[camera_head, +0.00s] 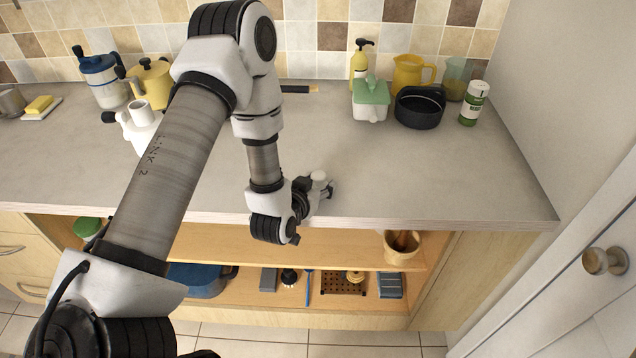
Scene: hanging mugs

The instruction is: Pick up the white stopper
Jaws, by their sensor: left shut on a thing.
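The white stopper (319,176) is a small pale piece near the front edge of the counter, in the middle of the view. My left gripper (322,187) is at the stopper, low over the counter, and is shut on it. The fingers and wrist hide part of the stopper, and I cannot tell whether it touches the counter. My right gripper is not in view.
The counter (430,180) is clear right of my left gripper. At the back stand a green-lidded white container (371,100), a black pot (419,108), a yellow jug (411,73) and a green-white canister (474,103). A white vessel (143,130) stands left, behind my arm.

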